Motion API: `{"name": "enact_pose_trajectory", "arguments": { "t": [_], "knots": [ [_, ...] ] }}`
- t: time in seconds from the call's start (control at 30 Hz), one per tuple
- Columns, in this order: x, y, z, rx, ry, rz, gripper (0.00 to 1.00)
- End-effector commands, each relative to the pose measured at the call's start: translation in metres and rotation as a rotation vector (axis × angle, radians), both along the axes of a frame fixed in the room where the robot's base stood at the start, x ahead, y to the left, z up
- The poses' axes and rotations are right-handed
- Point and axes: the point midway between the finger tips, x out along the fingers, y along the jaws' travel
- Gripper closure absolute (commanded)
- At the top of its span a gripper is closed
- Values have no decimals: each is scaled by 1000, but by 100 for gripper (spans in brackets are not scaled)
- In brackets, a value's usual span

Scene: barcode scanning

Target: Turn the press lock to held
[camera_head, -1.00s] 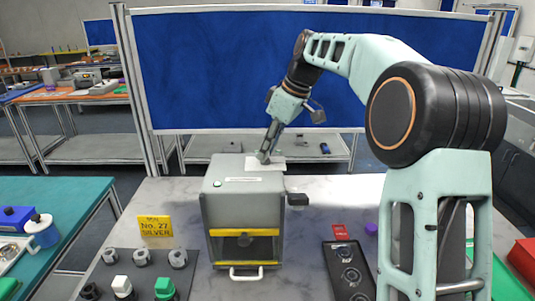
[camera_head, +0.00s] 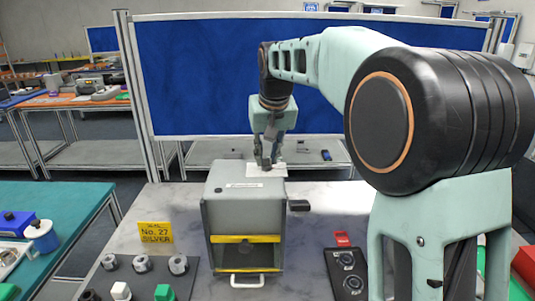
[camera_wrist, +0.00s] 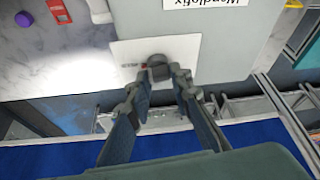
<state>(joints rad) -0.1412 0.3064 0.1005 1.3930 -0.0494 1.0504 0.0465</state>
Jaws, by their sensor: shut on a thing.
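The press (camera_head: 243,220) is a grey box with a yellow-striped front and a white front handle, standing on the marble table. A white plate (camera_wrist: 185,52) with small lettering and a red mark lies at its top rear edge. A small dark round knob (camera_wrist: 157,62), apparently the lock, stands on this plate. My gripper (camera_head: 267,163) points down at the plate. In the wrist view its fingertips (camera_wrist: 162,77) are shut on the knob, one on each side. The fingers partly cover the knob, and its exact setting cannot be read. In the head view the gripper hides the knob.
A dark lever (camera_head: 299,205) sticks out at the press's right. A yellow sign (camera_head: 155,232) and a rack of knobs (camera_head: 140,277) stand left. A blue panel (camera_head: 200,80) rises behind.

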Motion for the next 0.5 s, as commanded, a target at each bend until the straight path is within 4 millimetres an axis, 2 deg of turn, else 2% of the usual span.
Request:
{"name": "enact_pose_trajectory", "arguments": {
  "t": [0.2, 0.5],
  "knots": [
    [-1, 1, 0, -2, 3, -123, 100],
    [-1, 1, -1, 0, 3, -203, 100]
  ]
}}
